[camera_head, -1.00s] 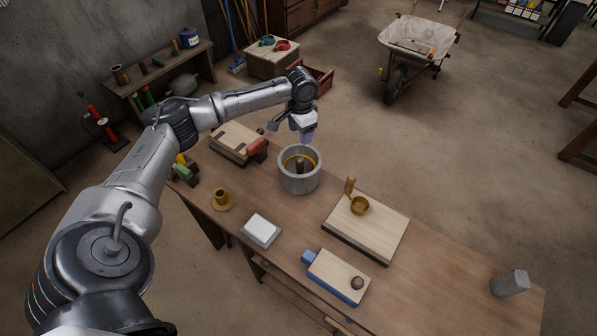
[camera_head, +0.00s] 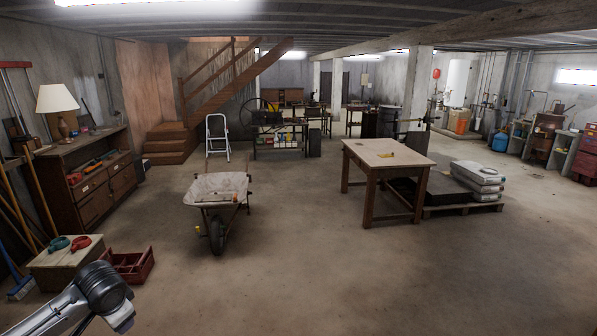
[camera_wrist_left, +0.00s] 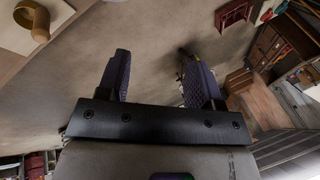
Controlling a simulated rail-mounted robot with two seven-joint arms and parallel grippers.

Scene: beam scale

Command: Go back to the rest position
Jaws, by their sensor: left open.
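My left gripper (camera_wrist_left: 157,72) shows in the left wrist view with its two dark ribbed fingers wide apart and nothing between them. In the head view only part of my left arm shows at the bottom left corner, and its fingers are below the frame. A brass cup (camera_wrist_left: 40,26) on a pale board (camera_wrist_left: 12,38) shows at the upper left of the wrist view, clear of the fingers. My right gripper is in neither view.
The head view shows the room. A red crate (camera_head: 128,265) and a wooden box (camera_head: 66,262) stand near my arm. A wheelbarrow (camera_head: 217,192) and a wooden table (camera_head: 388,160) stand farther off. The floor between them is clear.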

